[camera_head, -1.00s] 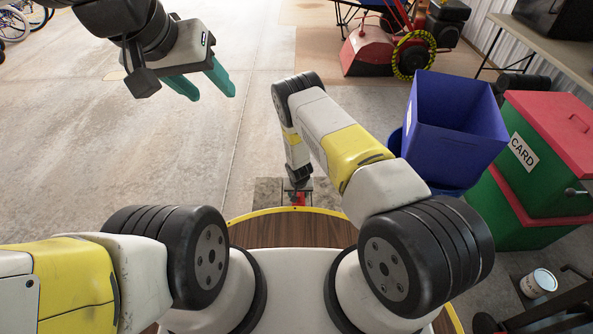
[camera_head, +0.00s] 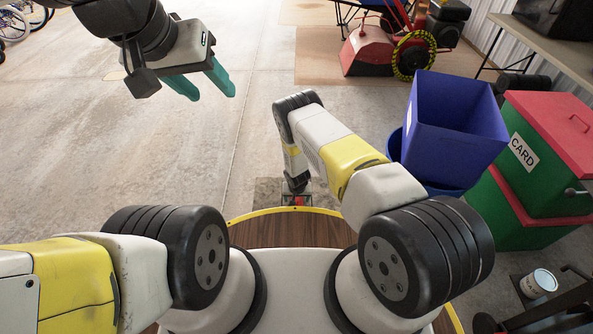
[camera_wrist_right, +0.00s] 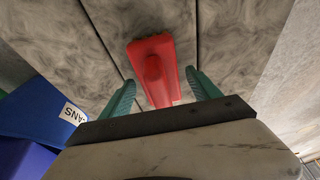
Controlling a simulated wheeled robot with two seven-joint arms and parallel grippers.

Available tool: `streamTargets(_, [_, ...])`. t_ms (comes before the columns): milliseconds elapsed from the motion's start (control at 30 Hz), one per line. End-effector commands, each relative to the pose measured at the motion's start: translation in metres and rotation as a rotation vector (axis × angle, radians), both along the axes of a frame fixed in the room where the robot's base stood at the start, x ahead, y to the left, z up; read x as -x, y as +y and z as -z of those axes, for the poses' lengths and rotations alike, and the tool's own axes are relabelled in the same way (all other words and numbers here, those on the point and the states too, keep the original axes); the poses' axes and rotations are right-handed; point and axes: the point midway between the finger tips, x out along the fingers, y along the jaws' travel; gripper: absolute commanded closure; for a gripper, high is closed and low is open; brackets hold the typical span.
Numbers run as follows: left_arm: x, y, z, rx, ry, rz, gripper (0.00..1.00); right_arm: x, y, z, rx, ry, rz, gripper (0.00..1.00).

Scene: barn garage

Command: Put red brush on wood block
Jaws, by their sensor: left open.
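The red brush (camera_wrist_right: 153,72) lies on a grey streaked surface in the right wrist view. Its handle end reaches between the two teal fingers of my right gripper (camera_wrist_right: 162,95). The fingers are apart, with a gap visible on each side of the brush. In the head view a bit of the brush (camera_head: 300,199) shows just beyond the rim of my base, under my right wrist, which hides most of it. My left gripper (camera_head: 208,88) is open and empty, above the concrete floor at upper left. I cannot make out the wood block in either view.
A blue bin (camera_head: 452,125) and a green crate with a red lid (camera_head: 550,150) stand to the right. A paint can (camera_head: 539,283) is at lower right. A red machine (camera_head: 385,50) stands at the back.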

Motion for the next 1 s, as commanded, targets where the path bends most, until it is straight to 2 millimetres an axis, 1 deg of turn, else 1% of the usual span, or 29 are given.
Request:
streamTargets(233, [0.0,0.0,0.0,0.0,0.0,0.0,0.5,0.0,0.0,-0.001,0.0,0.0,0.0,0.29])
streamTargets(367, [0.0,0.0,0.0,0.0,0.0,0.0,0.5,0.002,0.0,-0.01,0.0,0.0,-0.001,0.29])
streamTargets(467, [0.0,0.0,0.0,0.0,0.0,0.0,0.5,0.006,0.001,-0.026,0.0,-0.001,-0.001,0.29])
streamTargets(700, [0.0,0.0,0.0,0.0,0.0,0.0,0.5,0.022,0.0,-0.077,0.0,-0.001,0.0,0.29])
streamTargets(800, [0.0,0.0,0.0,0.0,0.0,0.0,0.5,0.028,0.0,-0.094,0.001,-0.001,-0.002,0.29])
streamTargets(900, [0.0,0.0,0.0,0.0,0.0,0.0,0.5,0.031,0.0,-0.107,0.0,-0.002,0.0,0.29])
streamTargets(1000, [0.0,0.0,0.0,0.0,0.0,0.0,0.5,0.034,0.0,-0.115,0.0,-0.001,0.001,0.29])
